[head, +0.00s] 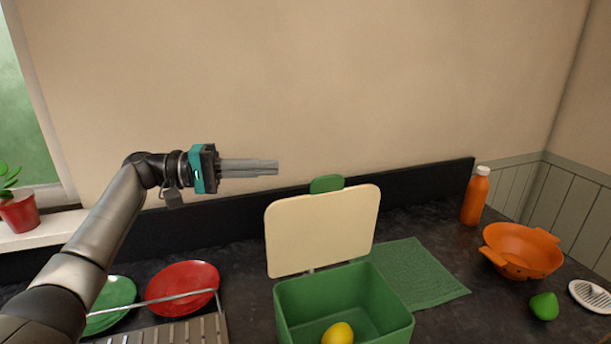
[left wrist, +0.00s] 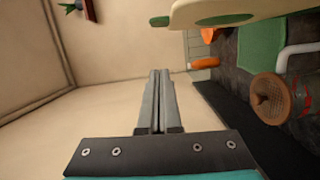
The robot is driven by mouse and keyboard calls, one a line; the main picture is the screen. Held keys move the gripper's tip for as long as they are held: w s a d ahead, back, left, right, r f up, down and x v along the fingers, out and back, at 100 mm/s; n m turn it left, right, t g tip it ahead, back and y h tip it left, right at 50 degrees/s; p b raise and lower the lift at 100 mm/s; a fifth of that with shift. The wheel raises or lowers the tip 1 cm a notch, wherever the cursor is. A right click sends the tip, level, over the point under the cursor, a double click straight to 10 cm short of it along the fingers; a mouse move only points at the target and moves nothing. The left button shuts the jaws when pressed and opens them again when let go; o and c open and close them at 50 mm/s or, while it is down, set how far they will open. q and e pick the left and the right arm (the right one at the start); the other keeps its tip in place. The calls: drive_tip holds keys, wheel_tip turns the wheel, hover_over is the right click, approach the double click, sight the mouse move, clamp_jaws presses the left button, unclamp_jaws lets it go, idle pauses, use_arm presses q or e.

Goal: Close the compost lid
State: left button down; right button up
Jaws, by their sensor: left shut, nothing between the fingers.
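The compost bin (head: 300,306) is a green box on the dark counter, with a yellow fruit (head: 338,333) inside. Its cream lid (head: 322,232) stands open and upright at the back of the bin, with a green tab (head: 327,184) at its top edge. The lid also shows in the left wrist view (left wrist: 235,10) at the upper right. My left gripper (head: 277,167) is shut and empty. It points right, in the air to the upper left of the lid, and looks apart from it. My right gripper is not in view.
A green mat (head: 425,272) lies right of the bin. An orange bottle (head: 475,197), an orange colander (head: 522,250) and a green pepper-like item (head: 544,306) are farther right. A red plate (head: 183,287) and a green plate (head: 112,300) stand in a rack (head: 175,332) at left.

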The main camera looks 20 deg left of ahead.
use_arm(q)
drive_tip(key=s+d+p, duration=0.1)
drive_tip(key=d+p, duration=0.1)
drive_tip(key=d, duration=0.6)
drive_tip(key=shift+d+f+p, duration=0.15)
drive_tip(key=shift+f+p, duration=0.1)
drive_tip(key=shift+p, duration=0.05)
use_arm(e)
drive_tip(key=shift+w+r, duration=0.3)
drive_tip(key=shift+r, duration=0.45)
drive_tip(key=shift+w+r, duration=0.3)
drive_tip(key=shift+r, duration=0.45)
use_arm(q)
drive_tip(key=shift+d, duration=0.1)
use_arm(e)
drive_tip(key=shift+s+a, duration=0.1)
